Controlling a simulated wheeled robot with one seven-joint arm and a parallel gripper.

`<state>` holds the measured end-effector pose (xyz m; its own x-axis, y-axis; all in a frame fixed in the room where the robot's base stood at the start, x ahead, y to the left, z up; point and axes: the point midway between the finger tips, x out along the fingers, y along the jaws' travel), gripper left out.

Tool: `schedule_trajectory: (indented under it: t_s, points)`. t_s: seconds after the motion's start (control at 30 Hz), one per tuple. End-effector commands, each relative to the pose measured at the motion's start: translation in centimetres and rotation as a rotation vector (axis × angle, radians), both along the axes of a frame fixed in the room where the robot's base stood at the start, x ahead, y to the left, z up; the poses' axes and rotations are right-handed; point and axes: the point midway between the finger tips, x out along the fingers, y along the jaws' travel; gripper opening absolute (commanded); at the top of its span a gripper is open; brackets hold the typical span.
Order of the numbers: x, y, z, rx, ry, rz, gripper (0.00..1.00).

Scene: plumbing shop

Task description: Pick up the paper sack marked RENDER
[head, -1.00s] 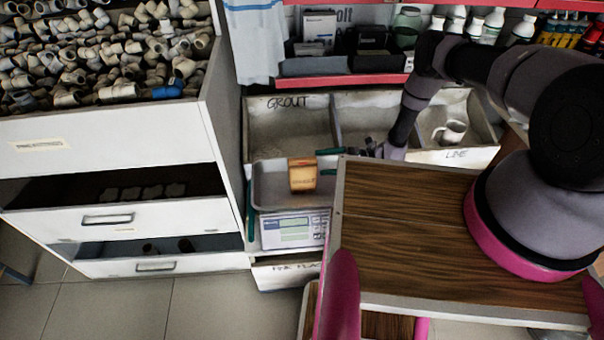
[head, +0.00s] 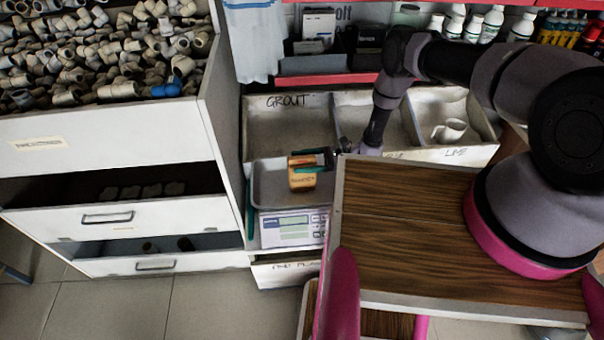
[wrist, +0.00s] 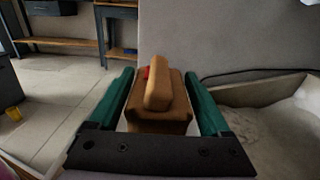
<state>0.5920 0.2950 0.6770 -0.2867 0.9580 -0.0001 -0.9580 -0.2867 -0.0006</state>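The small paper sack (head: 302,181), tan with an orange label, stands upright in the grey pan of the scale; its lettering is too small to read surely. My gripper (head: 318,161) reaches in from the right with its green fingers at the upper part of the sack. In the wrist view the sack (wrist: 160,105) stands between the two green fingers of my gripper (wrist: 160,85), its folded top toward the camera. Narrow gaps seem to show at its sides, so the fingers look open around it.
The scale pan (head: 266,200) sits on a weighing scale (head: 290,228). Behind are open bins, one marked GROUT (head: 287,128), and one holding a white jug (head: 450,130). White drawers (head: 110,215) stand close on the left. My wooden deck is at the right.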

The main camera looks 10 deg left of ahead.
Motion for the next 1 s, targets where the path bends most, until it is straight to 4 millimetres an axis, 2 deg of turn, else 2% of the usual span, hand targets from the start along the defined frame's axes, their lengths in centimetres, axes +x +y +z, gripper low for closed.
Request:
schedule_trajectory:
  t_s: [0.03,0.1,0.17,0.2,0.5,0.67,1.0]
  points:
    - [0.0,0.0,0.0,0.000,0.000,0.000,0.58]
    - [0.0,0.0,0.0,0.000,0.000,0.000,0.31]
    - [0.0,0.0,0.0,0.000,0.000,0.000,0.08]
    - [0.0,0.0,0.0,0.000,0.000,0.000,0.00]
    - [0.1,0.0,0.2,0.002,0.000,-0.001,0.00]
    - [0.1,0.1,0.9,0.003,0.000,-0.002,0.00]
    - [0.1,0.0,5.7,0.003,0.000,-0.001,0.00]
